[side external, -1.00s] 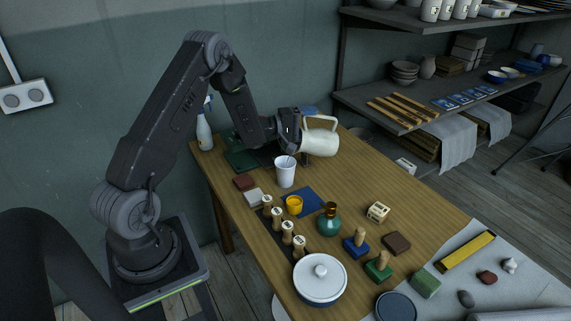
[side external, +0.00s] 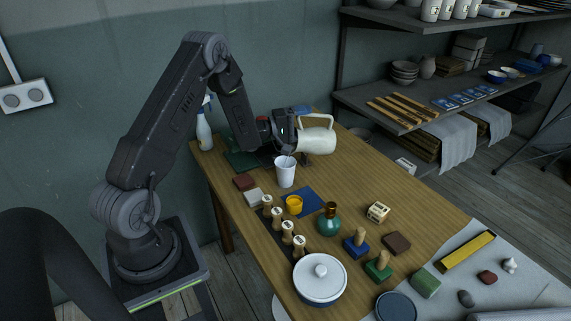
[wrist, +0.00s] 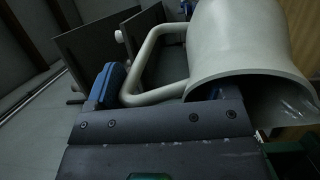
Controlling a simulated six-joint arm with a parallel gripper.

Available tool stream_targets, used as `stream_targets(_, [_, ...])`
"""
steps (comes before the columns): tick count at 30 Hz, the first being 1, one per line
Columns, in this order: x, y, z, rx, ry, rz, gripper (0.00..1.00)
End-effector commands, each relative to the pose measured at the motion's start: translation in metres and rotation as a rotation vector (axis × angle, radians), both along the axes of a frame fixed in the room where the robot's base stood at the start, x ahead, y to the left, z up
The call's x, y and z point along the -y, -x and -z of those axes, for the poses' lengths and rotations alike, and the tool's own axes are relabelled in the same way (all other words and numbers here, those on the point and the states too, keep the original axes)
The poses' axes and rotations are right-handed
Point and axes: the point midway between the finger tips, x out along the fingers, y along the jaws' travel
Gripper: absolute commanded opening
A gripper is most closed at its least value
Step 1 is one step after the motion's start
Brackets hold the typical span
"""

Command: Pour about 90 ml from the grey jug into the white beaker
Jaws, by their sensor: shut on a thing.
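The grey jug (side external: 315,142), pale in this light, is held on its side above the far part of the table, its handle uppermost. My gripper (side external: 291,138) is shut on it. In the wrist view the jug (wrist: 232,38) fills the upper right, with its wide mouth at the lower right and its looped handle by the blue finger pad of my gripper (wrist: 107,86). The white beaker (side external: 285,173) stands upright on the table, below and slightly left of the jug. A thin dark shape shows at its rim; I cannot tell whether it is liquid. The beaker's level is hidden.
A spray bottle (side external: 204,133) stands at the back left.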

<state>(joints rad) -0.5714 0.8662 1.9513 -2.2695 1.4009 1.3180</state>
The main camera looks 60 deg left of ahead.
Motion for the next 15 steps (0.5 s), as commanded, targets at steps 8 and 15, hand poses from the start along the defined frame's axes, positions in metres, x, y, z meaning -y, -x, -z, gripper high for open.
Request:
stream_targets(8, [-0.0016,0.0039,-0.0023,0.024,0.006,0.0,0.28])
stream_targets(15, [-0.0022,0.0069,-0.003,0.043,0.011,0.0,0.28])
